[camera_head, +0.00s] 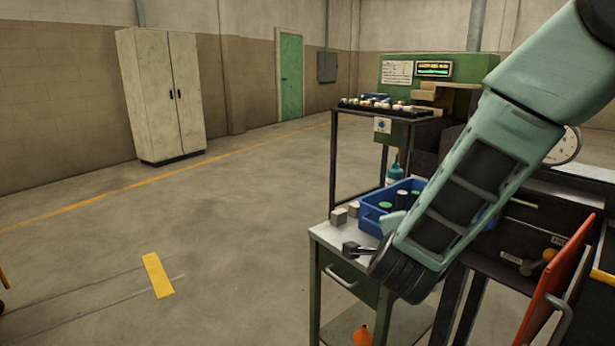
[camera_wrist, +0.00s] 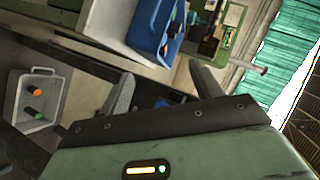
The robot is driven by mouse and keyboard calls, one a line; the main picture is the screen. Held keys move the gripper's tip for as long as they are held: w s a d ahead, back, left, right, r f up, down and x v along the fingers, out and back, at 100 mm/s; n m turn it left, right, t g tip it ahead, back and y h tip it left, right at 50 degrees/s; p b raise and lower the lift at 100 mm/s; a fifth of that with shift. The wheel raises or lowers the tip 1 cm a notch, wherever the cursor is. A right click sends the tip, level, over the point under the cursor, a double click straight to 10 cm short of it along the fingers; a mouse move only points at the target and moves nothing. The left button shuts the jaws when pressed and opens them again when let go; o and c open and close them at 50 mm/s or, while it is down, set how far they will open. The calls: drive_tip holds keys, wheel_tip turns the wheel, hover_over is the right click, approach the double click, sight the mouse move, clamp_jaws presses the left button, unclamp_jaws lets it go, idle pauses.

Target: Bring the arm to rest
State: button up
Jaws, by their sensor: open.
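My arm reaches down from the upper right in the head view, over the workbench side. My gripper (camera_wrist: 163,84) shows in the wrist view with its two dark fingers spread apart and nothing between them. In the head view the gripper is mostly hidden behind my arm. A blue bin (camera_head: 371,222) with several capped cylinders stands on a small metal-topped table (camera_head: 330,236), close beside my forearm. The blue bin also shows in the wrist view (camera_wrist: 146,42), beyond the fingers.
A grey-white bin (camera_wrist: 14,98) with capped cylinders shows at the wrist view's left. A rack tray (camera_head: 385,110) and green machine (camera_head: 400,66) stand behind the table. A red panel (camera_head: 551,285) is at lower right. Open floor (camera_head: 220,220) lies to the left.

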drive_tip(key=s+a+r+n+g+y+p, duration=0.25)
drive_tip(key=s+a+n+g+y, duration=0.2)
drive_tip(key=s+a+n, duration=0.3)
drive_tip(key=s+a+r+n+g+y+p, duration=0.2)
drive_tip(key=s+a+r+n+g+y, duration=0.1)
drive_tip(key=s+a+n+y, duration=0.35)
drive_tip(key=s+d+n+g+h+p, duration=0.1)
drive_tip(key=s+d+n+h, duration=0.1)
drive_tip(key=s, duration=0.3)
drive_tip(key=s+d+r+n+g+h+p, duration=0.1)
drive_tip(key=s+d+n+g, duration=0.1)
drive_tip(key=s+n, duration=0.3)
drive_tip(key=s+d+r+n+g+h+p, duration=0.1)
drive_tip(key=s+d+n+g+h, duration=0.1)
drive_tip(key=s, duration=0.5)
drive_tip(key=d+n, duration=0.1)
drive_tip(key=d, duration=0.1)
drive_tip(key=shift+s+d+r+n+h, duration=0.2)
drive_tip(key=shift+d+n+h, duration=0.1)
drive_tip(key=shift+n, duration=0.1)
drive_tip(key=shift+g, duration=0.25)
